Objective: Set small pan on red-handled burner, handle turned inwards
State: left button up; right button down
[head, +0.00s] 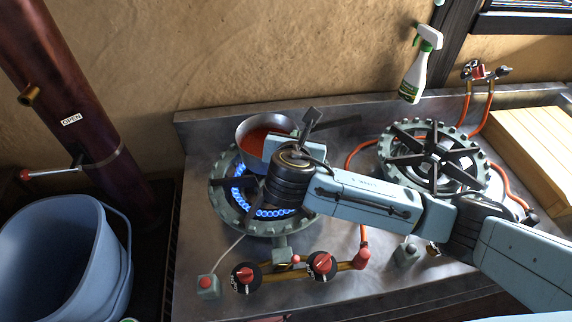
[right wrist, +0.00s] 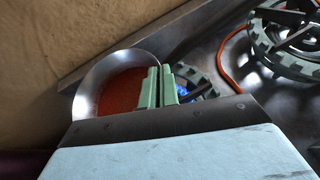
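The small pan (head: 243,132), holding red sauce, is over the back part of the left burner (head: 222,205), which is lit with blue flames. Red knobs (head: 320,263) sit in front of this burner. A dark bar, apparently the pan's handle (head: 342,122), points right. My right gripper (head: 283,147) is at the pan's right side. In the right wrist view its green fingers (right wrist: 160,87) are close together at the rim of the pan (right wrist: 90,97), apparently shut on it; the contact is partly hidden. Whether the pan rests on the grate cannot be told. My left gripper is out of view.
A second burner (head: 473,160), empty and unlit, stands at the right beside orange hoses. A spray bottle (head: 419,70) is behind it. A wooden board (head: 535,145) lies far right. A blue bucket (head: 60,260) and a dark red pipe (head: 70,90) are at left.

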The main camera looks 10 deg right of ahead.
notch_tip(320, 180, down, 7)
jog(key=shift+r+b, duration=0.1)
jog(key=shift+b, duration=0.5)
jog(key=c, duration=1.7)
grip_release()
jog(key=p+v, duration=0.2)
jog(key=v, duration=1)
jog(key=shift+s, duration=0.1)
